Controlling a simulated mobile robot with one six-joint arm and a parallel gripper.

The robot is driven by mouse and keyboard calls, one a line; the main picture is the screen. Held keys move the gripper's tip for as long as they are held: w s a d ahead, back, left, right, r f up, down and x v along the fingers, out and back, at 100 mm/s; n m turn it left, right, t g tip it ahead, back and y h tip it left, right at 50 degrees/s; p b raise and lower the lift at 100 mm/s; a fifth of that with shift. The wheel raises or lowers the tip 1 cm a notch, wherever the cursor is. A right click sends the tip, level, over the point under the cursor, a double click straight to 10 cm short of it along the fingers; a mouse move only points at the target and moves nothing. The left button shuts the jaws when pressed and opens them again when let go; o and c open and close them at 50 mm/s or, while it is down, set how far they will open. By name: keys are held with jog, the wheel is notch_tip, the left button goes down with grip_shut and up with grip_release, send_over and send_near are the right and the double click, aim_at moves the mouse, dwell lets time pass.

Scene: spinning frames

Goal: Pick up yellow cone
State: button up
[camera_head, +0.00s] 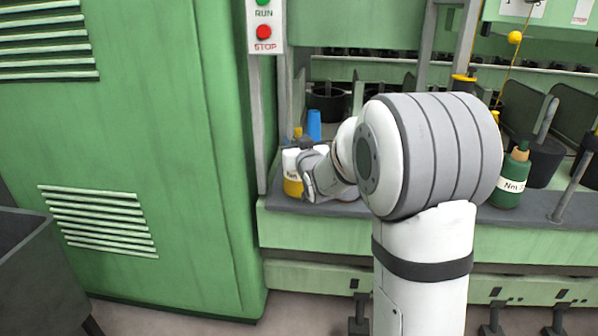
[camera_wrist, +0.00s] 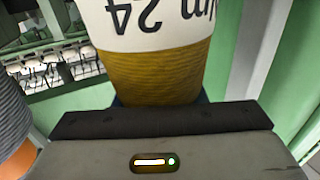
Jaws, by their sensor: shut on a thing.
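The yellow cone (camera_head: 292,187) with a white label stands at the left end of the machine's grey ledge in the head view, partly hidden by my gripper (camera_head: 307,178). In the wrist view the yellow cone (camera_wrist: 160,72) fills the upper middle, its "Nm 24" label upside down. My gripper's dark jaw edge (camera_wrist: 165,119) lies right against the cone, and the gripper is shut on it. The fingertips are mostly hidden in both views. Whether the cone is clear of the ledge cannot be told.
A blue cone (camera_head: 314,125) stands just behind. A green cone (camera_head: 510,182) stands on the ledge at right. A tall green cabinet (camera_head: 150,150) and a post with RUN and STOP buttons (camera_head: 264,32) rise close on the left. A grey bin (camera_head: 35,265) is at lower left.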

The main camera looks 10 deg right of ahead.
grip_shut()
jog(key=shift+r, duration=0.2)
